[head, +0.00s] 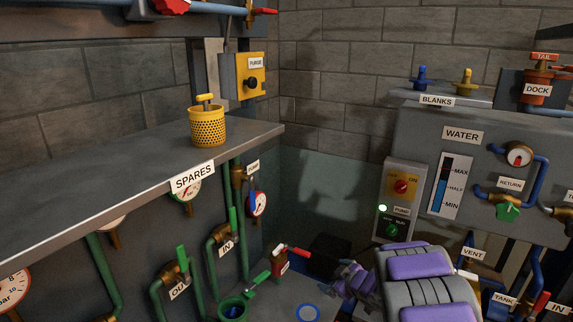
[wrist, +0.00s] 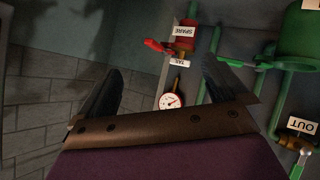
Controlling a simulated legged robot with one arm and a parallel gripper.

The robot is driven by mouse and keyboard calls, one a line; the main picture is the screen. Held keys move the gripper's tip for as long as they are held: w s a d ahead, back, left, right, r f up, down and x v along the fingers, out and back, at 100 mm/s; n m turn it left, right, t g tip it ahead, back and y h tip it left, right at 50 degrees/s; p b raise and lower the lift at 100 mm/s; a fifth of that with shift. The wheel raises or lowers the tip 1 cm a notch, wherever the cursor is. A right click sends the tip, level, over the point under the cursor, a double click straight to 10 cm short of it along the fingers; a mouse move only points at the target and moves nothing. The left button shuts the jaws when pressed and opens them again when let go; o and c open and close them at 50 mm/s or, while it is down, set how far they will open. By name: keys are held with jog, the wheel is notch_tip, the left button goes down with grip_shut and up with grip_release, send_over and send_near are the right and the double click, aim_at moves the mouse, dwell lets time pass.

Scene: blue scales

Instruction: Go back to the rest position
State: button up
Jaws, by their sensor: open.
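My gripper (wrist: 160,66) shows in the wrist view with its two dark fingers spread wide apart and nothing between them. Beyond the fingers are a red fitting labelled SPARE (wrist: 185,40), a round white gauge (wrist: 172,100) and green pipework; the labels appear upside down. In the head view my purple and grey arm reaches in at the bottom right. Its far end is low, near a dark area by the wall, and the fingers cannot be made out there.
A grey shelf (head: 110,175) labelled SPARES carries a yellow perforated basket (head: 207,127). Below it are green pipes and valves. A pump switch box (head: 399,205) and the grey WATER panel (head: 440,140) stand on the right. A red-handled valve (head: 285,257) sits near the arm's far end.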

jog(key=s+d+r+m+h, duration=0.3)
jog(key=s+d+r+h, duration=0.15)
jog(key=d+r, duration=0.25)
jog(key=s+d+r+m+g+h, duration=0.2)
jog(key=s+r, duration=0.1)
jog(key=s, duration=0.2)
jog(key=s+d+r+m+g+h, duration=0.1)
jog(key=s+d+r+m+h, duration=0.1)
jog(key=s, duration=0.4)
jog(key=s+a+r+m+g+y, duration=0.1)
jog(key=s+a+g, duration=0.2)
jog(key=s, duration=0.9)
jog(key=s+a+m+g+y, duration=0.1)
jog(key=s+a+g, duration=0.2)
jog(key=s, duration=0.9)
jog(key=s+a+r+m+g+y, duration=0.1)
jog(key=s+a+g, duration=0.2)
jog(key=s, duration=0.9)
jog(key=a, duration=0.3)
jog(key=shift+a+r, duration=0.15)
jog(key=shift+r, duration=0.15)
